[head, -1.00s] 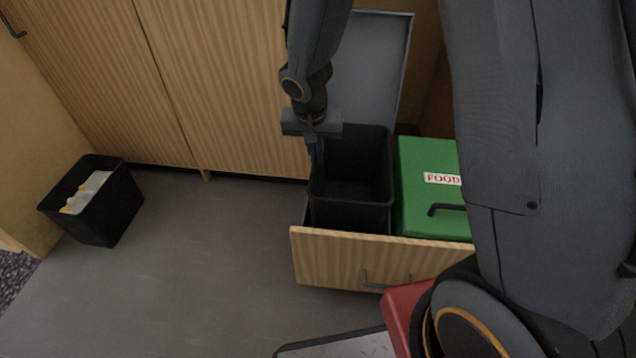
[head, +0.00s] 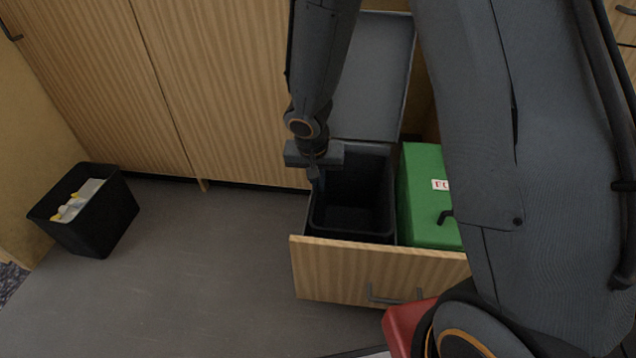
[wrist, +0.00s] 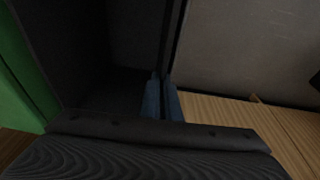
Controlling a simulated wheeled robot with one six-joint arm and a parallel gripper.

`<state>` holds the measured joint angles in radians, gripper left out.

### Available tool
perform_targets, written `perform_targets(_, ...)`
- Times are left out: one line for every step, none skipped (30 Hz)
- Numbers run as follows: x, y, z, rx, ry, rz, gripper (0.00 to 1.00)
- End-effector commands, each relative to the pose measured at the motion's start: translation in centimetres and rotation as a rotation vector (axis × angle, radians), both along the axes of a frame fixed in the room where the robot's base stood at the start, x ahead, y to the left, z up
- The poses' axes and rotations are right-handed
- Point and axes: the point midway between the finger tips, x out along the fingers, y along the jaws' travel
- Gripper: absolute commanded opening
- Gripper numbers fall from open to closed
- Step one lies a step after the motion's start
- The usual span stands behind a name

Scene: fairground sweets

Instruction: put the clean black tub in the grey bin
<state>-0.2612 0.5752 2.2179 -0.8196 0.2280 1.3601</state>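The black tub (head: 352,205) is upright and low in the open drawer, and it looks empty. A dark grey rim around it (head: 350,239) looks like the grey bin, with most of its body hidden by the tub and drawer front. My gripper (head: 316,178) is at the tub's left side, pointing down. In the wrist view its blue fingers (wrist: 162,100) stand on either side of the tub's thin wall and appear shut on it. The tub's dark inside (wrist: 110,60) also shows there.
A green food box (head: 424,190) stands right of the tub in the drawer (head: 350,270). A grey panel (head: 372,80) rises behind. Another black tub (head: 105,215), with rubbish in it, stands on the floor at left. A red object (head: 402,318) is in front.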

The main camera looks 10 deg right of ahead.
Motion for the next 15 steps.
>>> perform_targets(0.04, 0.0, -0.1, 0.0, -0.001, 0.0, 0.0)
perform_targets(0.04, 0.0, -0.19, 0.0, 0.0, 0.0, 0.0)
perform_targets(0.04, 0.0, -0.27, 0.0, 0.0, 0.0, 0.0)
perform_targets(0.04, -0.01, -0.33, 0.0, 0.0, 0.0, 0.0)
perform_targets(0.0, -0.01, -0.28, 0.0, 0.0, 0.0, 0.08)
perform_targets(0.0, -0.01, -0.24, 0.0, 0.0, 0.0, 0.15)
perform_targets(-0.01, -0.01, -0.23, 0.0, 0.0, 0.0, 0.2)
perform_targets(-0.01, -0.01, -0.23, 0.0, 0.0, 0.0, 0.22)
perform_targets(-0.01, -0.01, -0.23, 0.0, 0.0, 0.0, 0.22)
perform_targets(-0.01, -0.01, -0.22, 0.0, 0.0, 0.0, 0.22)
perform_targets(0.0, -0.01, -0.22, 0.0, 0.0, 0.0, 0.22)
perform_targets(0.0, -0.01, -0.22, 0.0, 0.0, 0.0, 0.22)
perform_targets(0.0, 0.0, -0.22, 0.0, 0.0, 0.0, 0.22)
perform_targets(0.0, -0.01, -0.22, 0.0, 0.0, 0.0, 0.22)
perform_targets(0.0, 0.0, -0.22, 0.0, 0.0, 0.0, 0.22)
